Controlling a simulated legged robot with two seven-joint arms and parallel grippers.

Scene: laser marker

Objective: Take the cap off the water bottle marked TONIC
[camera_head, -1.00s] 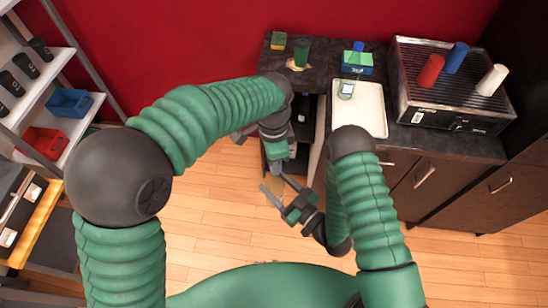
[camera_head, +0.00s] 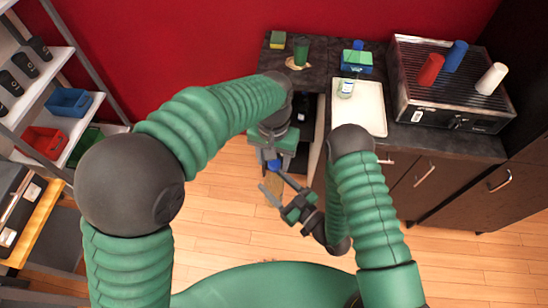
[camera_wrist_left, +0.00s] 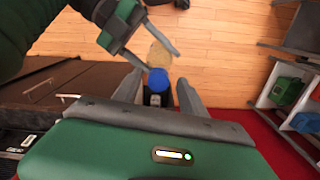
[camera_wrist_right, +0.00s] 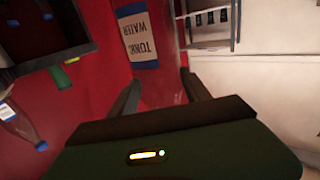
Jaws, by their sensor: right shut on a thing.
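My right gripper (camera_head: 272,184) is shut on the clear bottle (camera_wrist_right: 160,85). Its label (camera_wrist_right: 139,38) reads TONIC WATER in the right wrist view, where the fingers (camera_wrist_right: 158,92) lie on both sides of it. A blue cap (camera_head: 273,165) shows near these fingers in the head view. In the left wrist view the blue cap (camera_wrist_left: 158,80) lies between the fingers of my left gripper (camera_wrist_left: 159,92), with gaps on both sides. The left gripper is open; its fingers are largely hidden by its own body in the head view.
A small bottle (camera_head: 346,88) stands on the white tray (camera_head: 371,110) on the dark counter. Shelves with blue and red bins (camera_head: 44,141) are at the left. Open wooden floor (camera_head: 230,225) lies below the grippers.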

